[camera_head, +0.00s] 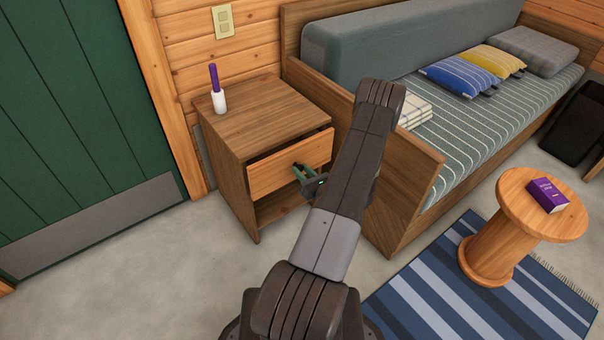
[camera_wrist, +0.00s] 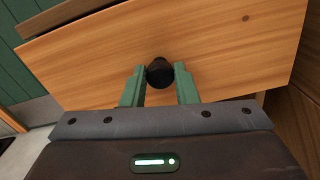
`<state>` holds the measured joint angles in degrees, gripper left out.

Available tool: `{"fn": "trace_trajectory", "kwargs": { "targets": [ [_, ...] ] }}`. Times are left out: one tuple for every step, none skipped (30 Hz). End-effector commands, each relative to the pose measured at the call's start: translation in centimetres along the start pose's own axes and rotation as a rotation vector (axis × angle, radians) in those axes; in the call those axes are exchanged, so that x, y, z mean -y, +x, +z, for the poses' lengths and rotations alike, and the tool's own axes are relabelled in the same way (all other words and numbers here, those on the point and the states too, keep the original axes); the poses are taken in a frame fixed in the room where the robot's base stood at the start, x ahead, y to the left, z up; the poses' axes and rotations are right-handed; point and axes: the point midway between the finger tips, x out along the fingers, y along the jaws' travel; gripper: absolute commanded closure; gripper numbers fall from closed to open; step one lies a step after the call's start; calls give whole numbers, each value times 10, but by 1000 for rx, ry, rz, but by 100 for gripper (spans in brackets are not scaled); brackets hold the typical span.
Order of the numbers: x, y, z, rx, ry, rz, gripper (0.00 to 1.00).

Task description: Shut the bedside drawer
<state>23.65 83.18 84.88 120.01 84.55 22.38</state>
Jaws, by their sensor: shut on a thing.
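The bedside cabinet (camera_head: 232,153) is wooden and stands between the green door and the daybed. Its top drawer (camera_head: 270,172) sticks out partway, with a dark gap above its front. The drawer front also fills much of the wrist view (camera_wrist: 210,50), with a round black knob (camera_wrist: 159,72) on it. My gripper (camera_wrist: 160,80) has its green fingers on either side of the knob and is shut on it. In the head view my gripper (camera_head: 303,172) is at the drawer front, partly hidden by my arm. An open shelf space shows below the drawer.
A white bottle with a purple top (camera_head: 217,92) stands on the cabinet. The daybed (camera_head: 408,190) is close on the right of the drawer. A round stool (camera_head: 520,205) with a purple book (camera_head: 547,195) stands on a striped rug (camera_head: 435,290). Bare floor lies at left.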

Motion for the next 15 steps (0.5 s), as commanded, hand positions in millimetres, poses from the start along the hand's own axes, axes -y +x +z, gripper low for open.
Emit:
{"fn": "trace_trajectory", "kwargs": {
  "targets": [
    [-2, 8, -3, -2, -3, 7, 100],
    [-2, 14, -4, -2, -3, 8, 100],
    [-2, 20, -3, -1, -2, 8, 100],
    [-2, 25, -3, -2, -2, 8, 100],
    [-2, 29, -3, -2, -2, 8, 100],
    [-2, 33, -2, -2, -2, 7, 100],
    [-2, 35, -2, -1, -1, 6, 100],
    [-2, 36, -1, -1, -1, 5, 100],
    [-2, 36, -1, -1, 0, 4, 100],
    [-2, 36, 0, -1, 0, 4, 100],
    [-2, 36, 0, -1, 0, 4, 100],
    [-2, 36, 0, -1, -1, 4, 100],
    [-2, 37, 0, -1, -1, 4, 100],
    [-2, 37, -1, -1, -1, 4, 100],
    [-2, 37, -1, -1, -1, 4, 70]
  ]
}}
